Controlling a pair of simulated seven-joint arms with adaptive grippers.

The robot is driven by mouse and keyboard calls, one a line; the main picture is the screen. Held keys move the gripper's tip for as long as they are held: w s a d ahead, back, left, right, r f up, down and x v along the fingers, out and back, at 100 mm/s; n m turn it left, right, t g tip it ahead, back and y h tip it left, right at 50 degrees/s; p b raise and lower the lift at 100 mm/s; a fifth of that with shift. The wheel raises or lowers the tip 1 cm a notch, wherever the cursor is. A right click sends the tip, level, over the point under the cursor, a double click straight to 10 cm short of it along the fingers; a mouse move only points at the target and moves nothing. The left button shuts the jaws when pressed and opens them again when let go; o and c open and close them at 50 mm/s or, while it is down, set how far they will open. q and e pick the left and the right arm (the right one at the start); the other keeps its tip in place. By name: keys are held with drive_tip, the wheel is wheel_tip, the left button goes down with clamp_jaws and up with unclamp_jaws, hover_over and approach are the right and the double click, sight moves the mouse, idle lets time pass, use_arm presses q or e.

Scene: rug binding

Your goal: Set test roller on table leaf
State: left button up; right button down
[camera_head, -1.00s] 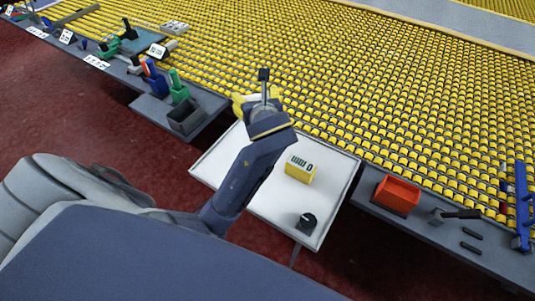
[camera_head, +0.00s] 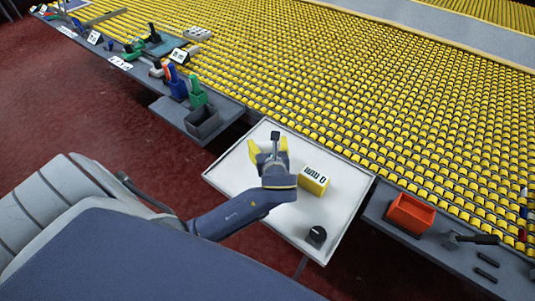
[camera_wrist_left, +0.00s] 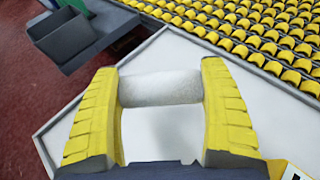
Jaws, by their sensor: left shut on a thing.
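The test roller (camera_wrist_left: 160,88) is a pale grey-white cylinder lying crosswise between the two yellow fingers in the left wrist view. My left gripper (camera_head: 268,149) is shut on it, one finger at each end. The gripper is over the back left part of the white table leaf (camera_head: 238,181), which also shows behind the roller in the left wrist view (camera_wrist_left: 172,50). I cannot tell whether the roller touches the leaf. In the head view the roller is not clearly visible. My right gripper is out of view.
A yellow box with a white face (camera_head: 314,181) and a black knob (camera_head: 316,236) are on the leaf's right side. A grey bin (camera_head: 202,121) stands left of the leaf, an orange bin (camera_head: 410,214) right of it. Rows of yellow rollers (camera_head: 400,120) lie behind.

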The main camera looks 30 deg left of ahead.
use_arm(q)
drive_tip(key=shift+f, duration=2.4)
drive_tip(key=shift+f, duration=0.1)
drive_tip(key=o, duration=1.2)
drive_tip(key=v, duration=1.2)
drive_tip(key=shift+a, duration=0.15)
